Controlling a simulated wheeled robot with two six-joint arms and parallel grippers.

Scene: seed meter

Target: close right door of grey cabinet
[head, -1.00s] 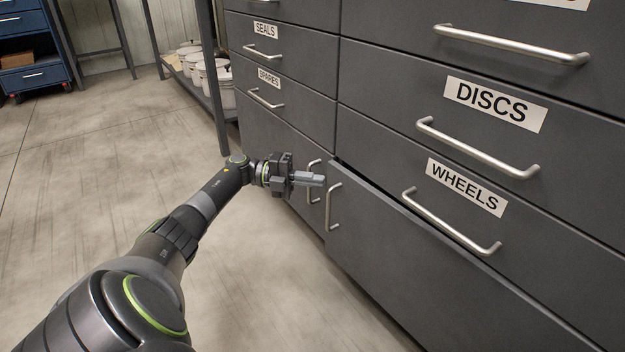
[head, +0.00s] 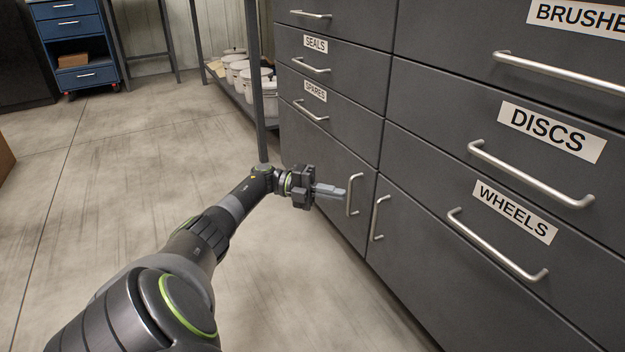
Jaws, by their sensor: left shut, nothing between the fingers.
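The grey cabinet (head: 338,138) fills the right side of the head view. Its right door (head: 440,262), below the WHEELS drawer, looks flush with the front, with a vertical handle (head: 378,217) near its left edge. The left door (head: 320,180) looks shut too, with its own vertical handle (head: 353,195). My left gripper (head: 341,191) is shut and empty, its fingers pointing right, in front of the left door beside that door's handle. I cannot tell whether it touches anything. My right gripper is not in view.
Drawers labelled SEALS, SPARES, DISCS and WHEELS (head: 514,211) are shut above the doors, with bar handles sticking out. A shelf rack with white pots (head: 240,78) stands behind left. A blue drawer unit (head: 76,40) stands far back. The concrete floor (head: 120,170) is open.

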